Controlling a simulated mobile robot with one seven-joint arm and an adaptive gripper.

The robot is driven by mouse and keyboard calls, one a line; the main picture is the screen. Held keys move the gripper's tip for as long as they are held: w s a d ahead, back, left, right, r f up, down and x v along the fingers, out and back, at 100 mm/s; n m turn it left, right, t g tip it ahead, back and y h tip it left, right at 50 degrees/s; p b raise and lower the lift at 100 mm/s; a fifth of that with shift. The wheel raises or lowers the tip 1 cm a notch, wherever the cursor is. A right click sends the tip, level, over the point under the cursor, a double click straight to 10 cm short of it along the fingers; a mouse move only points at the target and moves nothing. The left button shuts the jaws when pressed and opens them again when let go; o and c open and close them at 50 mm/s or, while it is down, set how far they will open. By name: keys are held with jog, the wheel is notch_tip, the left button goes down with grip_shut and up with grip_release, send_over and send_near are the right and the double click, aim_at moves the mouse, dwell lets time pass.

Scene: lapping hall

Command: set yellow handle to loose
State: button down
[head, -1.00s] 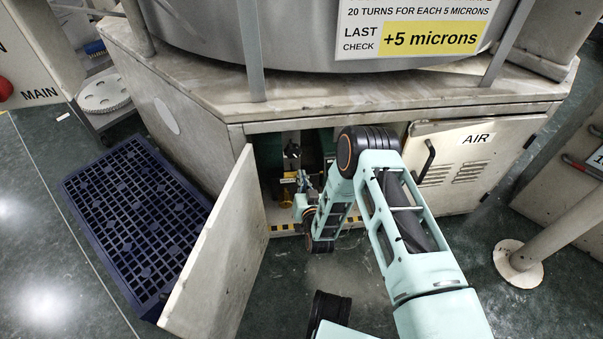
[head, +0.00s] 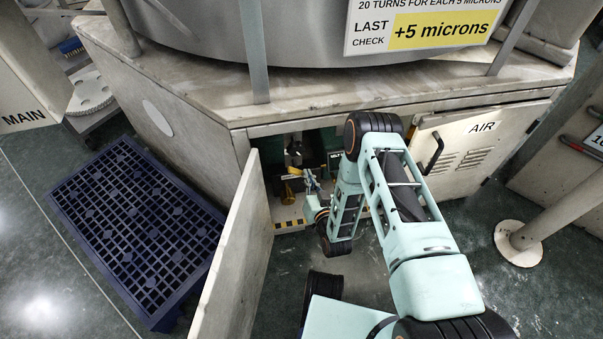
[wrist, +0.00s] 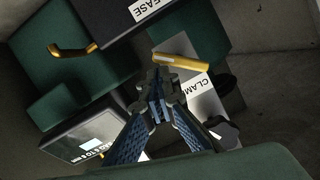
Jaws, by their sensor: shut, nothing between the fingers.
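The yellow handle (wrist: 181,61) is a short bar in the wrist view, lying slanted above a pale plate whose label reads "CLAM", cut off. My gripper (wrist: 160,88) is shut and empty. Its fingertips appear just below the handle's left part in the picture; I cannot tell whether they touch it. In the head view my gripper (head: 312,183) is inside the open cabinet, beside small yellow parts (head: 293,171), too small to tell apart clearly.
A curved brass-coloured handle (wrist: 72,50) sits near a label ending "EASE". A dark knob (wrist: 225,133) and a box with a small display (wrist: 90,143) flank my fingers. The open cabinet door (head: 235,255) stands left of my arm; a blue grated pallet (head: 135,230) lies beyond it.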

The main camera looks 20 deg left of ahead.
notch_tip(320, 180, down, 2)
jog(key=shift+f+b, duration=0.1)
jog(key=shift+b, duration=0.65)
jog(key=shift+s+a+f, duration=0.1)
jog(key=shift+f, duration=0.15)
jog(key=shift+a+f+m+b, duration=0.1)
jog(key=shift+f+m+b, duration=0.05)
jog(key=shift+m+b, duration=0.3)
dwell(0.3)
